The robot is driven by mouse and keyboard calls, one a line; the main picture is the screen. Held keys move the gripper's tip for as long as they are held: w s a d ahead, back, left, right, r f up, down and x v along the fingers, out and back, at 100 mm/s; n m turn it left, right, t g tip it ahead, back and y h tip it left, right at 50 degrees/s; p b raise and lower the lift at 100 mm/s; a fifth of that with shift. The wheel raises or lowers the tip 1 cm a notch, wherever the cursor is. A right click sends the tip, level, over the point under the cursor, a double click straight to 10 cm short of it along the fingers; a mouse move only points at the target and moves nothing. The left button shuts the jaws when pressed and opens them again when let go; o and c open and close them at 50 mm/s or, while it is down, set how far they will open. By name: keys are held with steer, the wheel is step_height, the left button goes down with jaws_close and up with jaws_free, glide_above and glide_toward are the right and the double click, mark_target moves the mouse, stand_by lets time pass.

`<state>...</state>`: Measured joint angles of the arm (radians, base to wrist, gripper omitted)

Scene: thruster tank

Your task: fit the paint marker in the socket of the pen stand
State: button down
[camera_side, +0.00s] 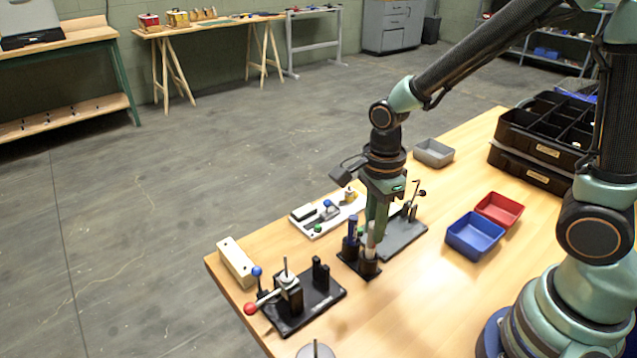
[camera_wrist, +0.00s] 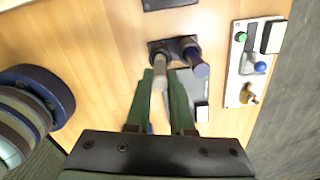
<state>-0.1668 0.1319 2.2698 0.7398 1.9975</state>
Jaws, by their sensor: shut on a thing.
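The pale paint marker (camera_side: 370,246) stands about upright between the fingers of my gripper (camera_side: 376,228), which is shut on it. In the wrist view the marker (camera_wrist: 159,82) shows between the two green fingers (camera_wrist: 163,96). The black pen stand (camera_side: 369,268) has two cups side by side. The marker's lower end meets the mouth of the right cup in the side view; I cannot tell how deep it sits. A blue marker (camera_side: 352,232) stands in the other cup and also shows in the wrist view (camera_wrist: 196,66).
A dark plate with a clamp (camera_side: 405,232) lies just behind the stand. A toggle fixture (camera_side: 300,305) is at the front left, beside a wooden block (camera_side: 237,262). Blue (camera_side: 474,236) and red (camera_side: 499,209) bins are to the right.

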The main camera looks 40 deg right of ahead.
steer(key=shift+f, duration=0.2)
steer(key=shift+f, duration=0.35)
steer(key=shift+f, duration=0.4)
stand_by(0.4)
steer(key=c, duration=0.7)
jaws_free()
steer(key=shift+r, duration=0.1)
step_height(320, 180, up, 16)
stand_by(0.7)
